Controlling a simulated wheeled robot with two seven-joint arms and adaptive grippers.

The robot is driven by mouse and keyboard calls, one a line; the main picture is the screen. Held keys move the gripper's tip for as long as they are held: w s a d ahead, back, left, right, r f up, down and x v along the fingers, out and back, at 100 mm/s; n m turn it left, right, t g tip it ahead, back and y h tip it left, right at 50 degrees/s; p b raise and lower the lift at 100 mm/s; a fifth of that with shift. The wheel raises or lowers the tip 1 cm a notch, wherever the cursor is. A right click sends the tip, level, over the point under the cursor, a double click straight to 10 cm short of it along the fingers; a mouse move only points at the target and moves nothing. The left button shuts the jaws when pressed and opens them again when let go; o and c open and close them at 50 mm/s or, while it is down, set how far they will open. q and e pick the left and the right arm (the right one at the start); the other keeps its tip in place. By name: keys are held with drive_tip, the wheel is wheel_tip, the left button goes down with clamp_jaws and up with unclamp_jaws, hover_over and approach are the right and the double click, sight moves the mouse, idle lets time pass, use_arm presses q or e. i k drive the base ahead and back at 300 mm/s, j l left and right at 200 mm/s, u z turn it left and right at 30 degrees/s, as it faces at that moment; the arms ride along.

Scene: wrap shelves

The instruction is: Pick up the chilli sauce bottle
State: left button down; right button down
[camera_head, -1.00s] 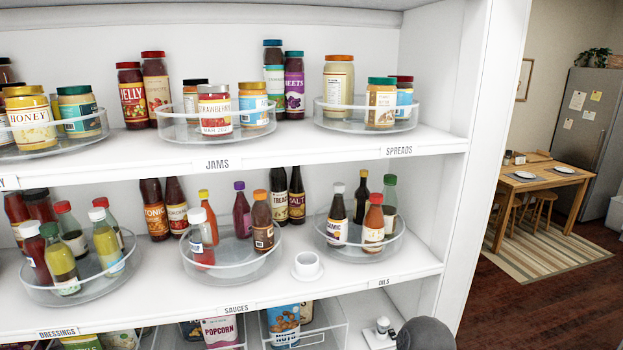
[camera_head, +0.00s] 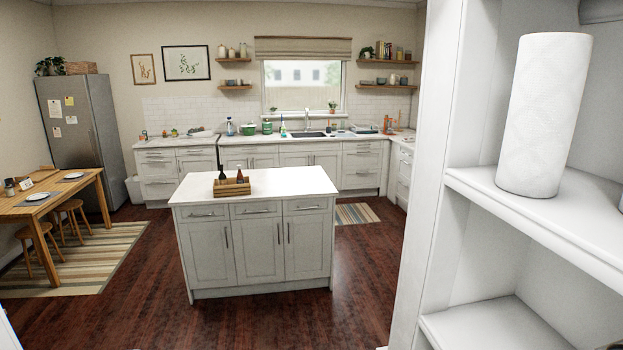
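A wooden crate (camera_head: 232,188) stands on the white top of the kitchen island. A dark, slim bottle (camera_head: 221,171) and a smaller reddish bottle (camera_head: 240,176) rise from the crate. Both are too small to read, so I cannot tell whether either is the chilli sauce bottle. Neither of my grippers is in view.
The white island (camera_head: 256,238) stands mid-room with open dark wood floor (camera_head: 140,300) around it. White shelves with a paper towel roll (camera_head: 545,115) are close on the right. A wooden dining table (camera_head: 60,195) with stools is on the left.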

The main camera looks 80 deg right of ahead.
sight(239, 178)
drive_tip(key=z, duration=2.1)
drive_tip(key=i, duration=3.45)
